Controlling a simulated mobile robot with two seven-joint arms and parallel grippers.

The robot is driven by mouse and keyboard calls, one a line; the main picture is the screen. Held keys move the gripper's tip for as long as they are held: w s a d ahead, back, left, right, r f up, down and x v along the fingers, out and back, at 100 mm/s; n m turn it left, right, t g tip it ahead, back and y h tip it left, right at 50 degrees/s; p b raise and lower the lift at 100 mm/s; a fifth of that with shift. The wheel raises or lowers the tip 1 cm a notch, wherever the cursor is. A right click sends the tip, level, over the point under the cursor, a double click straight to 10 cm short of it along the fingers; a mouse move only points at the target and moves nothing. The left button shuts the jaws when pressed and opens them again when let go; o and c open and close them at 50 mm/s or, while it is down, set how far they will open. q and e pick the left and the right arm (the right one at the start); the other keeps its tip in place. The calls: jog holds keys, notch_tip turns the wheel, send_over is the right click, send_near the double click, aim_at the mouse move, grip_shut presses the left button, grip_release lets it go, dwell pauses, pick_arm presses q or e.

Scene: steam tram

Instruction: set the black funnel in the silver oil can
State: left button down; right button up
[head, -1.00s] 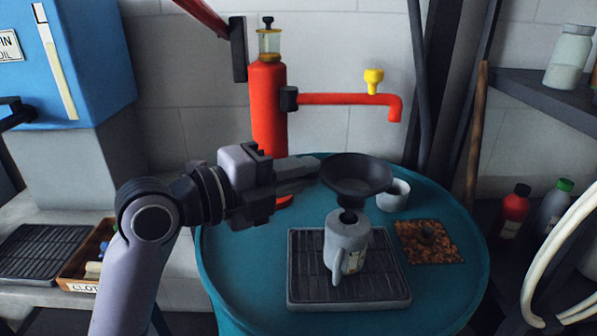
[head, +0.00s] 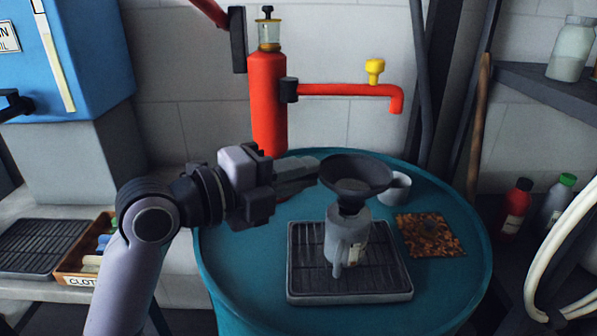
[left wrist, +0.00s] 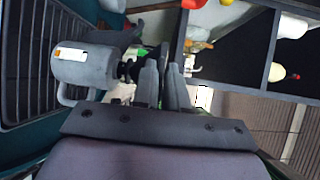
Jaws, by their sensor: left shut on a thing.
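The black funnel (head: 356,174) is upright, bowl up, over the silver oil can (head: 345,238). Its lower end meets the can's top in the head view; I cannot tell how deep it sits. My left gripper (head: 318,165) is shut on the funnel's left side near the rim. The can stands upright on a dark ribbed tray (head: 300,290), its handle toward me. In the left wrist view the can (left wrist: 85,70) lies left of my left gripper's fingers (left wrist: 162,68), and a dark neck shows between them. The right gripper is out of view.
The teal drum top (head: 440,285) carries the tray, a white mug (head: 398,188) behind the funnel and a brown speckled mat (head: 430,236) at right. A red pump (head: 268,105) with a sideways pipe stands behind. The drum's right front is clear.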

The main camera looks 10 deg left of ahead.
pick_arm(q)
jog(key=shift+f+b, duration=0.45)
dwell(0.3)
jog(key=c, duration=1.1)
grip_release()
jog(key=shift+a, duration=0.1)
jog(key=shift+r+p+v, duration=0.15)
jog(key=shift+r+v, duration=0.05)
jog(key=shift+v, duration=0.65)
jog(key=shift+r+p+v, duration=0.1)
jog(key=shift+r+v, duration=0.1)
jog(key=shift+v, duration=0.65)
jog(key=shift+r+p+v, duration=0.15)
jog(key=shift+v, duration=0.65)
notch_tip(320, 180, up, 6)
jog(key=p, duration=0.5)
